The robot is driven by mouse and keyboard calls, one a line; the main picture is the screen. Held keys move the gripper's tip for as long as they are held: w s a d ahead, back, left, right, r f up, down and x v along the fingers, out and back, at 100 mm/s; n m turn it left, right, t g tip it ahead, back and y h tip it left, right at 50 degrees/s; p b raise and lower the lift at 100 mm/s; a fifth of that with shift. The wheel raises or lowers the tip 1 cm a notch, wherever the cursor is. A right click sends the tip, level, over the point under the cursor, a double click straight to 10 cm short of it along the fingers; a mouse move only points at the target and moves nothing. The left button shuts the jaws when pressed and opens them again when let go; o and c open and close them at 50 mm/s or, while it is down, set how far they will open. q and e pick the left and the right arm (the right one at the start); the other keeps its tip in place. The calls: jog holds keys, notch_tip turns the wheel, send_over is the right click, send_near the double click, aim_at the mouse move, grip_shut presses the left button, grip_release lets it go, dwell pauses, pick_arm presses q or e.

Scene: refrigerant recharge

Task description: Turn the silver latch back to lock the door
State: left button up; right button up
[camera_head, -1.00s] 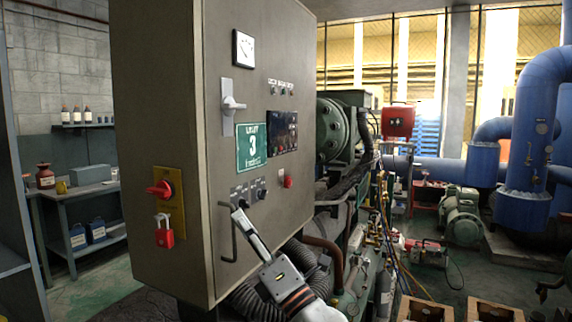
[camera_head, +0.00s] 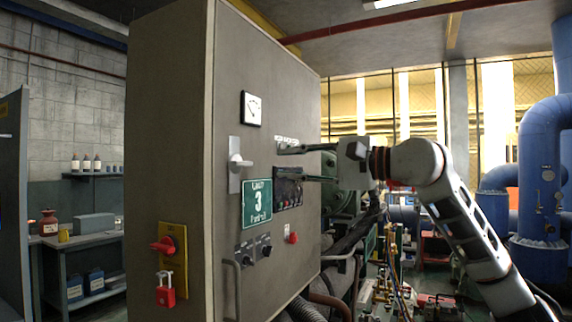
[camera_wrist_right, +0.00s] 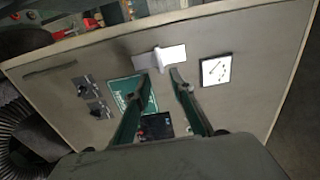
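The silver latch (camera_head: 238,163) is on the front of the grey cabinet door (camera_head: 285,90), a lever on a pale upright plate. In the head view its lever points right, roughly level. In the wrist view the latch (camera_wrist_right: 160,57) lies just beyond the fingertips, roughly centred between them. My right gripper (camera_head: 295,164) is open and empty, in front of the door and to the right of the latch, with its fingers pointing at the panel. A gap shows between its fingertips in the wrist view (camera_wrist_right: 161,75). The door looks closed against the cabinet. My left gripper is out of view.
A green sign (camera_head: 256,203), a gauge (camera_head: 251,109), knobs (camera_head: 256,246) and a bar handle (camera_head: 232,285) are around the latch. A red switch (camera_head: 168,246) with a red padlock (camera_head: 165,291) is on the cabinet's side. Machinery and hoses (camera_head: 390,285) stand at right.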

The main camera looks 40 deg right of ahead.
aim_at(245, 164)
jog(key=p+x, duration=0.5)
jog(key=x, duration=0.5)
jog(key=shift+f, duration=0.1)
grip_shut()
jog(key=m, duration=0.4)
jog(key=shift+m, duration=0.3)
jog(key=m, duration=0.4)
jog(key=shift+m, duration=0.3)
